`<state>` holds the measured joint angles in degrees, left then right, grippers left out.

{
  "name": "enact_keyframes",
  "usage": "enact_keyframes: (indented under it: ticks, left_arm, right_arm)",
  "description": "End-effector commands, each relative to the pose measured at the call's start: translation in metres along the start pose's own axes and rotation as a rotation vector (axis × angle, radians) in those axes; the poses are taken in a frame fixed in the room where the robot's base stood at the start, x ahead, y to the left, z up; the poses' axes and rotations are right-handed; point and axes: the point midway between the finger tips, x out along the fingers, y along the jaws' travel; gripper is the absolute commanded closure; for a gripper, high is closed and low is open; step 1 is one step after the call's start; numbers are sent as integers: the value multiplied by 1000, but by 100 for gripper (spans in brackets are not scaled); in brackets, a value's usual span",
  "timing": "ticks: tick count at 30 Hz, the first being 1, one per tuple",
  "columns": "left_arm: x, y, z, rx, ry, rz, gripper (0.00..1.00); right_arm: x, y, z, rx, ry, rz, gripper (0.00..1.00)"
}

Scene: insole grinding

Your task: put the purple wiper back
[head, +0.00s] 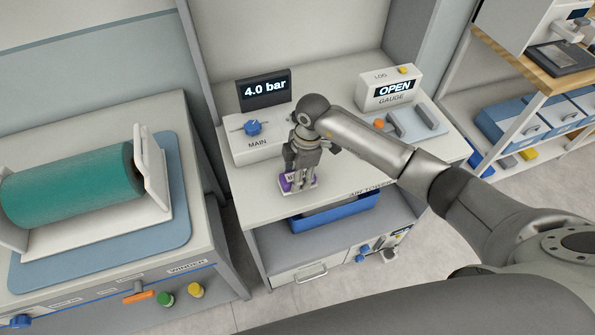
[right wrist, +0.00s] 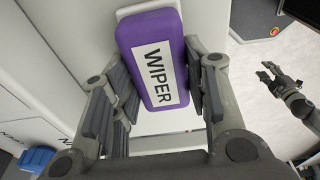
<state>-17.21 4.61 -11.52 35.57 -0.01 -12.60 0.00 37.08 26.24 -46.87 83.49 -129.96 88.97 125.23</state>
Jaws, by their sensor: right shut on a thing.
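The purple wiper (head: 287,184), with a white label reading WIPER, is at the front of the air tower's worktop, over a small white pad or holder. In the right wrist view the wiper (right wrist: 152,30) lies between the fingers of my right gripper (right wrist: 155,95). My right gripper (head: 300,178) points down and is shut on it. I cannot tell whether the wiper touches the white piece under it. My left gripper (right wrist: 283,80) shows at the right of the right wrist view, off to the side, open and empty; it is out of the head view.
The MAIN box (head: 257,148) with a blue knob and a 4.0 bar display (head: 264,90) stands behind the wiper. The GAUGE box (head: 391,88) reads OPEN. A blue bin (head: 335,214) sits below the worktop. A teal roller (head: 75,185) is at left.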

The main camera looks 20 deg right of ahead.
Motion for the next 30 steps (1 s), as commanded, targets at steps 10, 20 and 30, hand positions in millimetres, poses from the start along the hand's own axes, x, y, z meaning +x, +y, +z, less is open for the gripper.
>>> enact_keyframes:
  ticks: [10,20,30]
  left_arm:
    - [1,0,0,0,0,0,60]
    - [2,0,0,-1,0,0,60]
    - [16,0,1,-2,0,0,60]
  right_arm:
    - [0,0,0,0,0,-1,36]
    - [-5,1,0,0,1,2,36]
    - [-68,1,0,-2,0,6,36]
